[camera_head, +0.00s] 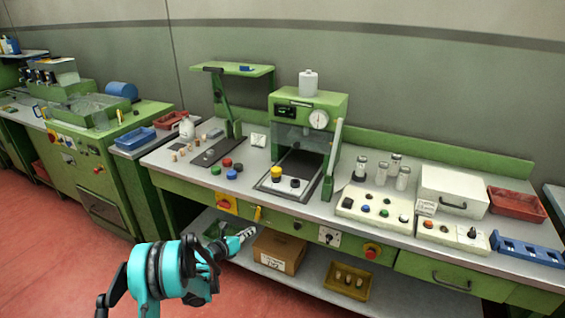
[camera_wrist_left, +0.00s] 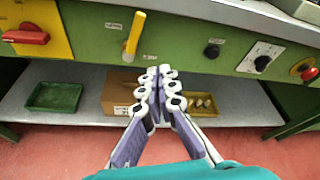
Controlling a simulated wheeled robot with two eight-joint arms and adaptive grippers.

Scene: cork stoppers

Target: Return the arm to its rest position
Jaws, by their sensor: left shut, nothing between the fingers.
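My left gripper (camera_head: 246,234) is in front of the green workbench, below its top edge, at the lower middle of the head view. In the left wrist view the left gripper (camera_wrist_left: 158,72) shows its two fingers together, shut and empty. It points at the bench front, above the lower shelf. My teal left arm comes in from the bottom left of the head view. My right gripper is not in either view. Several cork stoppers (camera_head: 183,150) stand on the left part of the bench top.
The bench front has a yellow lever (camera_wrist_left: 133,37), a red switch (camera_wrist_left: 26,36) and knobs close to the gripper. The lower shelf holds a cardboard box (camera_head: 279,250), a yellow tray (camera_head: 344,289) and a green tray (camera_wrist_left: 53,97). The red floor (camera_head: 70,265) at left is clear.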

